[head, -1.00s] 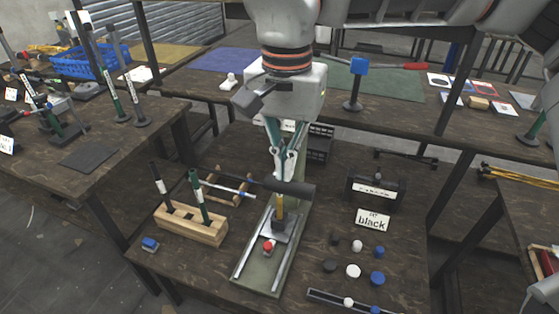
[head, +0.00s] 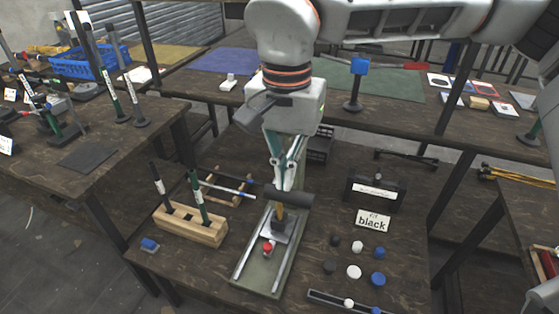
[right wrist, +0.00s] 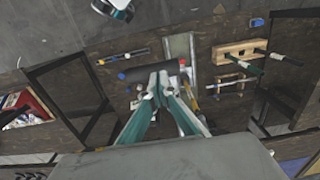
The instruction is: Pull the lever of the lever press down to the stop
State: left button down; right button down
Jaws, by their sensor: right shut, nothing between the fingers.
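The lever press stands on the front table, with a grey-green base plate (head: 257,275), a dark block with a yellow upright piece above it, and a red part (head: 267,247) on the plate. Its thick black lever handle (head: 298,199) lies crosswise above the plate and also shows in the right wrist view (right wrist: 139,75). My right gripper (head: 284,186) points down with its fingers together and empty. Its tips are at the handle's upper side; I cannot tell whether they touch. They also show against the handle in the right wrist view (right wrist: 158,88). My left gripper is out of view.
A wooden holder (head: 188,229) with marker-like handles stands left of the press. To the right are a black box (head: 375,193), a "black" sign (head: 373,220) and several black, white and blue round pieces. A blue-topped stand (head: 354,88) is behind.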

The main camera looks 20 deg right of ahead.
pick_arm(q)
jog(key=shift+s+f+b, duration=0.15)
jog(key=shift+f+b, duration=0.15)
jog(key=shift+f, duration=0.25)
pick_arm(e)
jog(key=shift+w+d+f, duration=0.1)
jog(key=shift+w+f, duration=0.05)
jog(key=shift+f, duration=1.35)
jog(key=shift+w+d+f+b, duration=0.15)
jog(key=shift+f+b, duration=0.25)
jog(key=shift+f, duration=0.95)
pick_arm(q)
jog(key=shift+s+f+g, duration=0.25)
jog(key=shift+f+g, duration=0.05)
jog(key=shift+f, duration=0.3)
pick_arm(e)
jog(key=shift+w+f, duration=0.1)
jog(key=shift+f, duration=0.2)
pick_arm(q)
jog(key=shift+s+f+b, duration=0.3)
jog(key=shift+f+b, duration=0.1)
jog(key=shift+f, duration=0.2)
pick_arm(e)
jog(key=shift+w+d+f, duration=0.15)
jog(key=shift+f, duration=0.6)
jog(key=shift+w+d+f, duration=0.1)
jog(key=shift+w+f, duration=0.05)
jog(key=shift+f, duration=0.8)
